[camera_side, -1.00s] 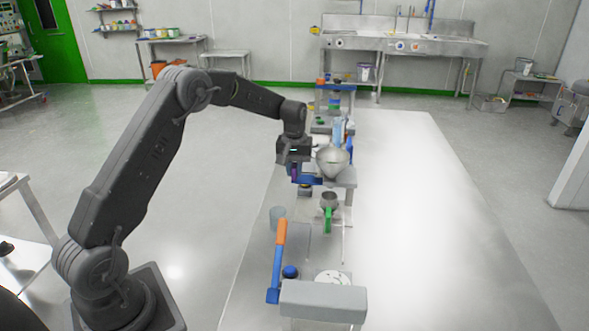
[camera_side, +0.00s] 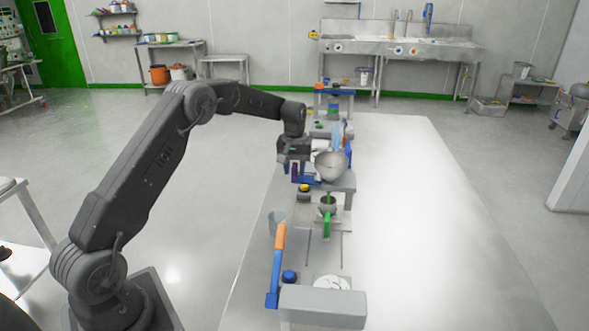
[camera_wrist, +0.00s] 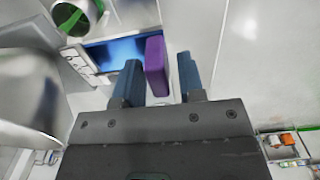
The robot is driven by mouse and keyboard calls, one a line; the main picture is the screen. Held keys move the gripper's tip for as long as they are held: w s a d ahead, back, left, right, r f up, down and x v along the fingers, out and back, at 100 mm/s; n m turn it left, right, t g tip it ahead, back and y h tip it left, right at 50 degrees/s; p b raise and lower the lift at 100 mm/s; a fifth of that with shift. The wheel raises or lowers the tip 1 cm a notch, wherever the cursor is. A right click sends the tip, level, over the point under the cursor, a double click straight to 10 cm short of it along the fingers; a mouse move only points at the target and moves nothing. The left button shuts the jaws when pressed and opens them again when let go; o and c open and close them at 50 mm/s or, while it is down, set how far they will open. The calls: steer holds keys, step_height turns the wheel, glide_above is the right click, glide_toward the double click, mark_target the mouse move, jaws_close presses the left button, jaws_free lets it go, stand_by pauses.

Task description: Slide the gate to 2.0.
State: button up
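The metal hopper (camera_side: 331,166) stands on a grey stand beside my gripper (camera_side: 296,172). The gate is a blue slide (camera_wrist: 115,52) with a purple handle (camera_wrist: 155,66), just under the hopper; the handle also shows in the side view (camera_side: 294,172). My gripper (camera_wrist: 160,82) has one finger on each side of the purple handle, with a gap visible at the right finger; contact at the left finger is unclear. A white scale strip (camera_wrist: 82,66) runs along the slide; its marks are too small to read. A small cup (camera_side: 328,205) below the hopper shows green at its mouth.
A lever with an orange grip (camera_side: 280,237), a blue knob (camera_side: 290,276) and a grey block (camera_side: 323,306) stand at the front. A clear beaker (camera_side: 277,222) is near the left table edge. The table's right side (camera_side: 410,220) is clear.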

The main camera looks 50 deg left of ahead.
mark_target(294, 165)
steer(key=shift+o, duration=0.4)
steer(key=shift+r, duration=0.1)
step_height(294, 165, up, 14)
steer(key=shift+f, duration=0.2)
stand_by(0.4)
